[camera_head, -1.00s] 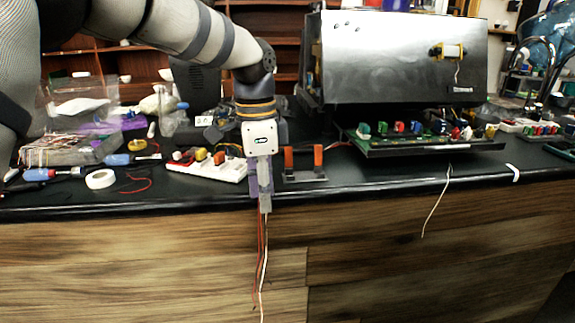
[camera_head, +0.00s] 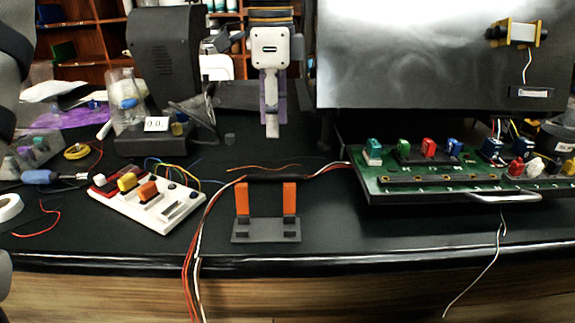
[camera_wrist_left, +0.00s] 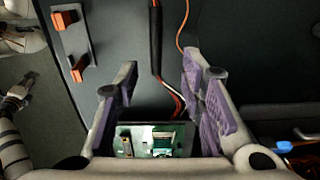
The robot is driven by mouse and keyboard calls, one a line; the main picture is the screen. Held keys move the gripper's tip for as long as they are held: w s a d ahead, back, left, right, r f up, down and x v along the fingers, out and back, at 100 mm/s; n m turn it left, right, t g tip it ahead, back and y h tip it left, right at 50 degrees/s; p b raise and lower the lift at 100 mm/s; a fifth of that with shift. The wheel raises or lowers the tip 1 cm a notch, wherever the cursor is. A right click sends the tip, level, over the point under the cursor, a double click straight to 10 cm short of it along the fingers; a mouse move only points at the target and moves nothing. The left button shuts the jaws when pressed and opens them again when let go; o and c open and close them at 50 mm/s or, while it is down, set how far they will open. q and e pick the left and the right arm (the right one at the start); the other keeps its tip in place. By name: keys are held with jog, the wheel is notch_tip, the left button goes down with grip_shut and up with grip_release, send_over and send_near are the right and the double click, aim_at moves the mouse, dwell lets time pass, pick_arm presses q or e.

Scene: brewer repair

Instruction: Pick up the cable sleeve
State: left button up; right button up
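The cable sleeve (camera_head: 278,178) is a short black tube around red, white and black wires. It lies on the dark bench just behind the holder with two orange posts (camera_head: 267,230). In the left wrist view, the sleeve (camera_wrist_left: 155,45) runs between my spread fingers in the picture, beside the holder and apart from it. My left gripper (camera_head: 272,128) points down above and behind the sleeve, open and empty. Its purple-padded fingers also show in the left wrist view (camera_wrist_left: 160,68). An arm at that view's left edge may be mine; its gripper's state is unclear.
A green circuit board (camera_head: 400,182) with colored connectors stands at right, below the metal brewer panel (camera_head: 410,60). A white connector block (camera_head: 150,205) stands left of the holder. A thin orange wire (camera_head: 262,168) lies behind the sleeve. The wires hang over the front edge.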

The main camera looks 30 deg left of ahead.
aim_at(275, 174)
pick_arm(q)
jog(key=f, duration=0.9)
jog(key=shift+s+d, duration=0.25)
jog(key=shift+s, duration=0.05)
jog(key=shift+f, duration=0.4)
grip_shut()
